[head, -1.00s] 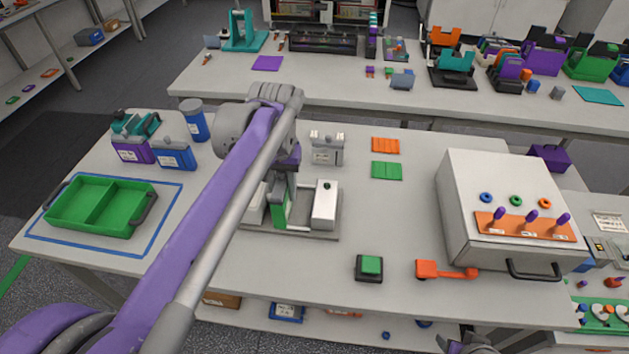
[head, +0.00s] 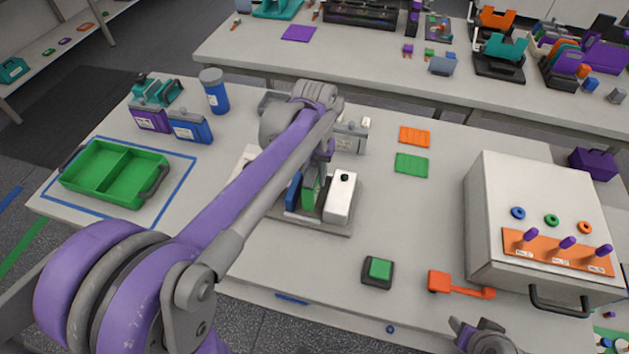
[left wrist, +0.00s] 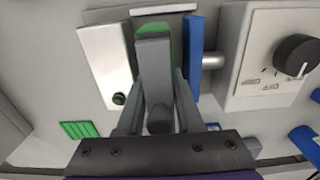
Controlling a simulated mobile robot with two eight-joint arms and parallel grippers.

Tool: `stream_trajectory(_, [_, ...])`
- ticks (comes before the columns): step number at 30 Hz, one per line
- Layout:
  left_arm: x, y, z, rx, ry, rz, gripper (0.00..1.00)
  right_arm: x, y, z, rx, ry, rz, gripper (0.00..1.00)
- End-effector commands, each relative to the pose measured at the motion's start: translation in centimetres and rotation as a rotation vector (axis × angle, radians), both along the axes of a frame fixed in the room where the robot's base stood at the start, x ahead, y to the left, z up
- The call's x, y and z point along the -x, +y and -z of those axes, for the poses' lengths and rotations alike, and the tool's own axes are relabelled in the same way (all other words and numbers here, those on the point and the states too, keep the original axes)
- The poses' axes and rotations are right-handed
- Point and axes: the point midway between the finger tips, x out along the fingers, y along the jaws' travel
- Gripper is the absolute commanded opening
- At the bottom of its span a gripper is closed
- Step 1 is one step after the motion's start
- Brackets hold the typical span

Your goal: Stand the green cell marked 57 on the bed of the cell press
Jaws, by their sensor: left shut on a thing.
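The green cell (head: 309,194) is upright in my left gripper (head: 314,174), over the bed of the cell press (head: 318,224). It stands between a white block (head: 341,196) and a blue plate (head: 293,190). In the left wrist view the gripper (left wrist: 155,55) is shut on the cell (left wrist: 150,27), with the white block (left wrist: 105,65) to the left and the blue plate (left wrist: 194,60) on a metal rod to the right. I cannot tell whether the cell touches the bed. Its number is not readable. My right gripper (head: 482,338) is partly visible at the bottom edge.
A grey unit with a black dial (left wrist: 296,54) is beside the plate. A green tray (head: 115,174) is at left. A green button (head: 379,270), an orange lever (head: 462,285) and a white switch box (head: 530,200) are at right. Bare table lies before the press.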

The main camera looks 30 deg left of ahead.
Motion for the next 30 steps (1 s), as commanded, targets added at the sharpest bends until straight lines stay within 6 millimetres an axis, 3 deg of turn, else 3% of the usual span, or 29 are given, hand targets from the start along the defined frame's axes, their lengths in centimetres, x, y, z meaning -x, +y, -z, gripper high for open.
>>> stream_trajectory(6, [0.0, 0.0, 2.4, 0.0, 0.0, 0.0, 0.0, 0.1, 0.0, 0.2, 0.0, 0.001, 0.0, 0.5])
stream_trajectory(18, [0.0, 0.0, 2.9, 0.0, 0.0, 0.0, 0.0, 0.2, 0.0, 0.6, 0.0, 0.004, 0.0, 0.5])
stream_trajectory(19, [0.0, 0.0, 2.8, 0.0, 0.0, 0.0, 0.4, 0.2, 0.0, 0.5, 0.0, 0.003, 0.0, 0.5])
stream_trajectory(20, [0.0, 0.0, 2.8, 0.0, 0.0, 0.0, 0.46, 0.2, 0.0, 0.5, 0.0, 0.003, 0.0, 0.5])
stream_trajectory(30, [0.0, 0.0, 2.5, 0.0, -0.001, 0.0, 0.47, 0.1, 0.0, 0.2, 0.0, 0.002, 0.0, 0.5])
